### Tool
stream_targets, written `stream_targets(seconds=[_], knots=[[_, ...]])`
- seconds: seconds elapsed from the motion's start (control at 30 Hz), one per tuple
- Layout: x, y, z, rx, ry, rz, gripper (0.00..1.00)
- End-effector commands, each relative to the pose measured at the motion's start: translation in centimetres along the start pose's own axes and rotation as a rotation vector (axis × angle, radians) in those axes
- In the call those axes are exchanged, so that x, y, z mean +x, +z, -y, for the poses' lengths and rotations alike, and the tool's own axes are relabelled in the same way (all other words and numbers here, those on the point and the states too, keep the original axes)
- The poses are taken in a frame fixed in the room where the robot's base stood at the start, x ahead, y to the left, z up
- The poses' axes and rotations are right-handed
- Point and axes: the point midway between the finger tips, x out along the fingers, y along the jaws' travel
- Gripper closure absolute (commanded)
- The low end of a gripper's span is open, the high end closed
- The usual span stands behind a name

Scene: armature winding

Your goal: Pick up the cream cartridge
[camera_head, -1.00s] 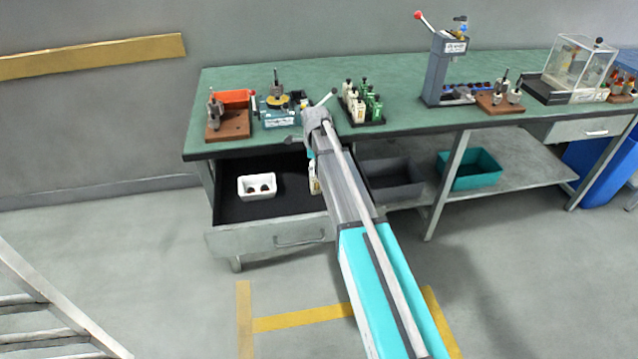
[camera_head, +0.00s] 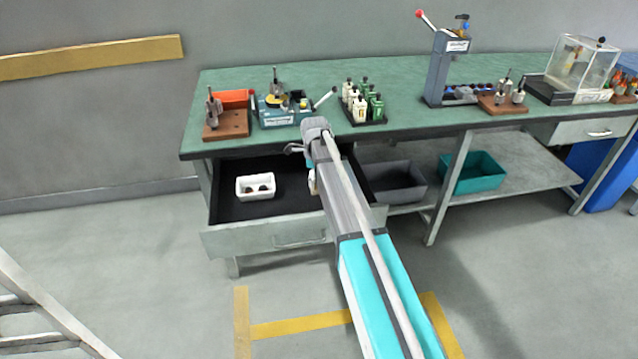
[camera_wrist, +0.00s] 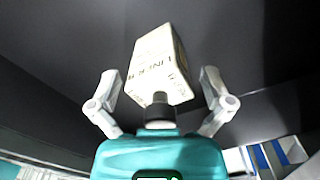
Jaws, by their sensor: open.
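The cream cartridge (camera_wrist: 158,65) is a boxy block with dark print and a dark neck and cap at the end nearer my wrist. In the wrist view it lies between the two pale fingers of my gripper (camera_wrist: 159,76), which are open with a visible gap on both sides. In the head view only a sliver of the cream cartridge (camera_head: 312,182) shows in the open drawer (camera_head: 290,205), beside my arm, which hides the rest. My gripper (camera_head: 303,150) is mostly hidden there too, above the drawer.
A white tray (camera_head: 243,192) with small dark items sits at the drawer's left. Above, the green bench (camera_head: 225,85) bears a black rack (camera_head: 372,121) of cream and green cartridges and a blue fixture (camera_head: 272,115). Grey (camera_head: 395,190) and teal bins (camera_head: 470,182) stand on the lower shelf.

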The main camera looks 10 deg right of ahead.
Motion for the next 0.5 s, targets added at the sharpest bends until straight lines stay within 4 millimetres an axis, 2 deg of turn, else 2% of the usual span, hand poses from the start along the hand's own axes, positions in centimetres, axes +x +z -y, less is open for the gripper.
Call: stream_targets(seconds=[0.33, 0.37, 0.5], knots=[[-0.01, -0.03, 0.01, 0.0, 0.0, 0.0, 0.0], [-0.01, -0.03, 0.01, 0.0, 0.0, 0.0, 0.04], [-0.01, -0.03, 0.02, 0.0, 0.0, 0.0, 0.3]])
